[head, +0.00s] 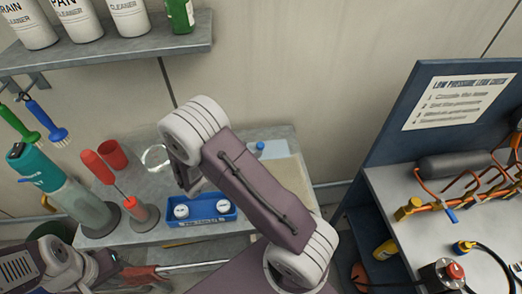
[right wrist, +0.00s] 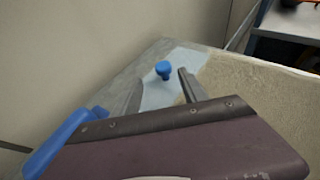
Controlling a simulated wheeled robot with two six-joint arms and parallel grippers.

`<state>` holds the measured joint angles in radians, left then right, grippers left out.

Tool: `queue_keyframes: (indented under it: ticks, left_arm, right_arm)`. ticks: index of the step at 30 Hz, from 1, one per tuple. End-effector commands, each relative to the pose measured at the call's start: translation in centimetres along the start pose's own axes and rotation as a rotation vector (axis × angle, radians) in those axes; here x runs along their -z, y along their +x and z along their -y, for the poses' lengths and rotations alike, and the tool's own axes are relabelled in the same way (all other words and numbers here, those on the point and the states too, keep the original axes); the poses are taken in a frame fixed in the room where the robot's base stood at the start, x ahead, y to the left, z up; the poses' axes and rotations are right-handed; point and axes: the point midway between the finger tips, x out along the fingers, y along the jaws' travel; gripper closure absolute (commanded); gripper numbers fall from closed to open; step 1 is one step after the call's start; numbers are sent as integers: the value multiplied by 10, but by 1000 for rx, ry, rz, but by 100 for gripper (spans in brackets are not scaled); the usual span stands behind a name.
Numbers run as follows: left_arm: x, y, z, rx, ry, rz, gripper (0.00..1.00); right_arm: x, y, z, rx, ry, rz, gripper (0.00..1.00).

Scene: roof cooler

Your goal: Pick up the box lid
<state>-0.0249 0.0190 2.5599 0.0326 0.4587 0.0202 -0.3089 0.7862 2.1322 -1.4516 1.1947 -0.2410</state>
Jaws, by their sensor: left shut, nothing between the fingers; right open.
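The box lid looks like a pale blue plate with a blue knob (head: 260,146) at the back of the grey bench; my right arm hides part of it in the head view. In the right wrist view its knob (right wrist: 163,70) stands up from the pale plate, beyond the fingertips. My right gripper (right wrist: 163,92) is open and empty, with the knob lying ahead between its fingers and apart from them. In the head view the right gripper (head: 188,180) hangs near the blue box (head: 200,222), which holds two white round pieces. My left gripper (head: 106,264) is shut and empty at lower left.
A beige board (right wrist: 255,100) lies beside the lid. A teal bottle (head: 62,190), a red cup (head: 112,154) and a red-handled tool (head: 105,172) stand left on the bench. A shelf (head: 110,50) overhangs the back left. A piping bench (head: 400,190) is at right.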

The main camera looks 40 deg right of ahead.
Motion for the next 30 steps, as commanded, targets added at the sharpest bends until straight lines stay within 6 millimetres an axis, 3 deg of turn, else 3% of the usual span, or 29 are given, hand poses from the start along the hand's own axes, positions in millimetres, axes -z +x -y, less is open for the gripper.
queue_keyframes:
  ticks: [4,12,19,20,25,30]
  left_arm:
    - [0,-1,0,0,0,0,100]
    - [0,-3,0,0,0,0,100]
    - [0,-3,0,0,0,0,100]
    - [0,-3,0,0,0,0,100]
    - [0,-3,0,0,0,0,100]
    - [0,-3,0,0,0,0,100]
  right_arm:
    - [-1,7,2,1,0,0,49]
    - [-3,50,7,2,1,-1,49]
    - [-3,53,6,-1,0,0,49]
    - [-3,53,6,-1,0,0,52]
    - [-4,52,6,-1,0,0,99]
    - [-3,52,6,-1,0,-1,100]
